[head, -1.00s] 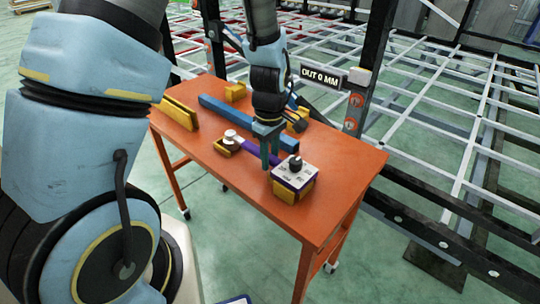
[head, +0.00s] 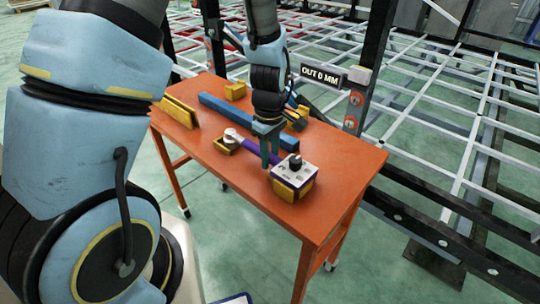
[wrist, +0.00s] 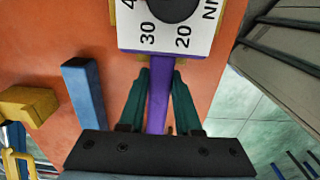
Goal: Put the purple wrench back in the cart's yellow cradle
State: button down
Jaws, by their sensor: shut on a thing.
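The purple wrench has a long purple handle (head: 250,148), a white dial box with a black knob (head: 296,172) and a rounded pale end (head: 232,135). It lies over the yellow cradle, whose front block (head: 284,190) sits under the dial box and whose other block (head: 223,147) is by the pale end. My gripper (head: 270,163) points down and is shut on the purple handle beside the dial box. In the wrist view the handle (wrist: 159,90) runs between the teal fingers, and yellow edges show beside the dial. I cannot tell whether the wrench touches the cradle.
The orange cart (head: 330,165) also carries a blue bar (head: 225,108), a yellow block (head: 235,91) and a yellow angled piece (head: 180,111). The dark chassis post with an "OUT 0 MM" sign (head: 321,76) stands behind. The cart's right end is clear.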

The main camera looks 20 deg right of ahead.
dwell(0.4)
jog(key=c, duration=0.5)
grip_release()
jog(key=shift+o, duration=0.2)
jog(key=o, duration=0.4)
jog(key=shift+r, duration=0.1)
jog(key=shift+r+p, duration=3.55)
jog(key=shift+r, duration=0.4)
